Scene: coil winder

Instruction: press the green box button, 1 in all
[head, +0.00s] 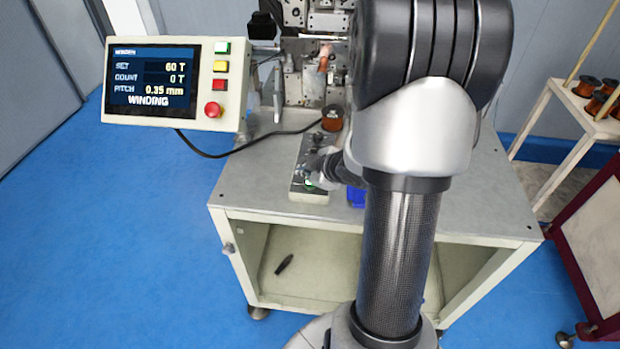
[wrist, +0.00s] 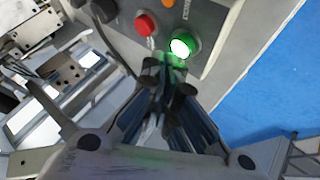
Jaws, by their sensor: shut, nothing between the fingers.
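The control box (head: 308,197) is a grey box on the bench top. Its green button (wrist: 181,46) is lit, with a bright white centre and a green glow on the panel around it. In the head view only a small green glint of it (head: 308,184) shows beside my gripper. My gripper (head: 314,178) is shut and empty, pointing down at the box. In the wrist view its fingertips (wrist: 166,72) lie right at the near edge of the green button. I cannot tell whether they touch it.
A red button (wrist: 146,25) sits beside the green one. A screen panel (head: 152,80) reads "WINDING", count 0 T, and carries its own green, yellow and red buttons. A copper spool (head: 332,118) stands behind the box; a blue object (head: 355,197) is to its right.

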